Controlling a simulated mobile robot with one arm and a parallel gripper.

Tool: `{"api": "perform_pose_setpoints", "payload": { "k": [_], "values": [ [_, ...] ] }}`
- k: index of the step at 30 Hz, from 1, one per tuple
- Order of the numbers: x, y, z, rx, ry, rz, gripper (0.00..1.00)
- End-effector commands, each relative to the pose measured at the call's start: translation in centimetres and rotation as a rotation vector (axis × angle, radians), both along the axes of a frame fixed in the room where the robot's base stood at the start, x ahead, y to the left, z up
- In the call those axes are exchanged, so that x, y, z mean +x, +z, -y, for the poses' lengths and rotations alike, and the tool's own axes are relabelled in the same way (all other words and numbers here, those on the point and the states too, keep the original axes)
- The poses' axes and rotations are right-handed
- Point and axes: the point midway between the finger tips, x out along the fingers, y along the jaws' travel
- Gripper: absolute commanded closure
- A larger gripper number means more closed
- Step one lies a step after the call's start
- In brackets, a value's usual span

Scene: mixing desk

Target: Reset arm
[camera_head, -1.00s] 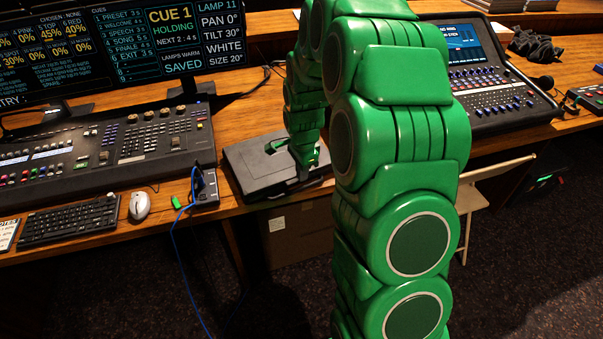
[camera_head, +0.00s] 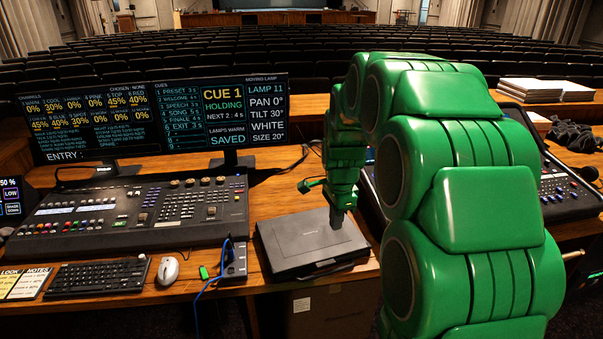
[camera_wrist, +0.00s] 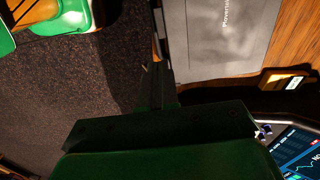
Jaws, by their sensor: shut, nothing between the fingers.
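My green arm fills the right of the head view and bends over the desk. My gripper (camera_head: 337,222) points down at its end, in front of the right part of a flat, closed dark laptop (camera_head: 300,248). In the wrist view the narrow fingers (camera_wrist: 156,76) are together, with nothing between them. They show beside the laptop's edge (camera_wrist: 222,45) there, with dark floor on their other side. How high they are above the lid, I cannot tell.
A lighting console (camera_head: 130,215), a monitor (camera_head: 160,115), a keyboard (camera_head: 100,278) and a mouse (camera_head: 168,270) stand left. A small box (camera_head: 236,262) with a blue cable is beside the laptop. Another console (camera_head: 560,180) stands right, partly behind my arm.

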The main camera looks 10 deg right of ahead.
Motion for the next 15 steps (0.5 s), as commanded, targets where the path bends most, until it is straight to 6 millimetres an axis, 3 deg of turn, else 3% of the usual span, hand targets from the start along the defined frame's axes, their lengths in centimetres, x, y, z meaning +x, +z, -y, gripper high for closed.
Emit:
{"api": "perform_pose_setpoints", "payload": {
  "k": [5,15],
  "values": [
    [-1.5,0.9,-0.4,-0.001,0.058,-0.005,1.00],
    [-9.1,4.1,-1.9,-0.003,0.347,-0.040,1.00]
  ]
}}
